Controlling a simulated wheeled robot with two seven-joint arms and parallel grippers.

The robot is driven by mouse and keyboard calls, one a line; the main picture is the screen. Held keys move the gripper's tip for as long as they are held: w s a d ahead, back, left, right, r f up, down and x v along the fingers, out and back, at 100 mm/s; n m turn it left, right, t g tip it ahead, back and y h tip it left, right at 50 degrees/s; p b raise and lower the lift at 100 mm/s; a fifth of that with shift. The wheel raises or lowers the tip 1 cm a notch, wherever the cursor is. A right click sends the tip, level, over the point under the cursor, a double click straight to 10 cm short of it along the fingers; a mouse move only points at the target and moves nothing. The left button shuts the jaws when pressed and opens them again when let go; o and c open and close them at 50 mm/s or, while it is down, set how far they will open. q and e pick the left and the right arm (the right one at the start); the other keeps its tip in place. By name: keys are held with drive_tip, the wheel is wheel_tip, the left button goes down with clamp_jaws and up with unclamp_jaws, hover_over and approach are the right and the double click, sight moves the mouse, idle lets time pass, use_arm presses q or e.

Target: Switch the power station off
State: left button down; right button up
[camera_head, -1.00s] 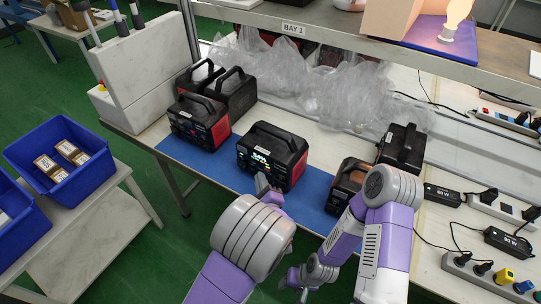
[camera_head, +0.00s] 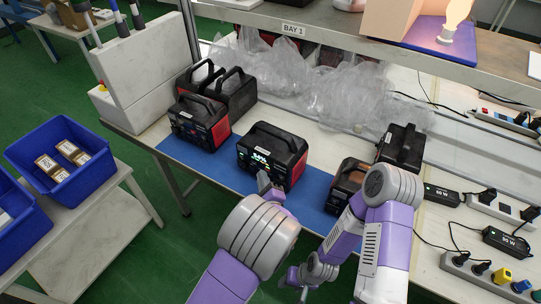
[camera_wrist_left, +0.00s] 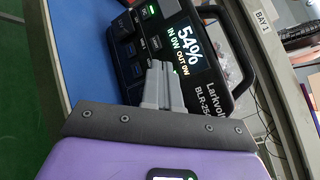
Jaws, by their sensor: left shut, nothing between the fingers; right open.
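The black and red power station (camera_head: 290,160) stands upright on the blue mat (camera_head: 232,175), in the middle of a row. Its screen is lit and in the left wrist view (camera_wrist_left: 183,45) reads 54%, IN 0W, OUT 0W. Green lights glow on its front panel, near the screen. My left gripper (camera_head: 264,180) is shut and empty at the front of the power station. In the left wrist view its fingertips (camera_wrist_left: 161,68) overlap the panel just below the screen; I cannot tell whether they touch. The fingers hide part of the panel. My right gripper (camera_head: 298,281) is low, in front of the bench, open.
Other power stations stand left (camera_head: 200,122) and right (camera_head: 402,147) of the middle one. Clear plastic bags (camera_head: 345,95) lie behind, under a shelf (camera_head: 335,45). Chargers and power strips (camera_head: 480,275) with cables lie at right. A blue bin (camera_head: 65,190) sits on a side table.

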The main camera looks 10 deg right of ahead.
use_arm(q)
drive_tip(key=shift+w+d, duration=0.2)
drive_tip(key=shift+w, duration=0.05)
idle(0.3)
drive_tip(key=shift+s+a+p, duration=0.45)
drive_tip(key=shift+s+a, duration=0.05)
drive_tip(key=shift+s, duration=0.15)
drive_tip(key=shift+s+a, duration=0.1)
drive_tip(key=shift+s+a, duration=0.2)
drive_tip(key=shift+s, duration=0.1)
drive_tip(key=s+a, duration=0.1)
drive_tip(key=s, duration=0.1)
drive_tip(key=s+a+p, duration=0.1)
drive_tip(key=s+a, duration=0.1)
drive_tip(key=shift+a, duration=0.1)
drive_tip(key=shift+w, duration=0.1)
idle(0.5)
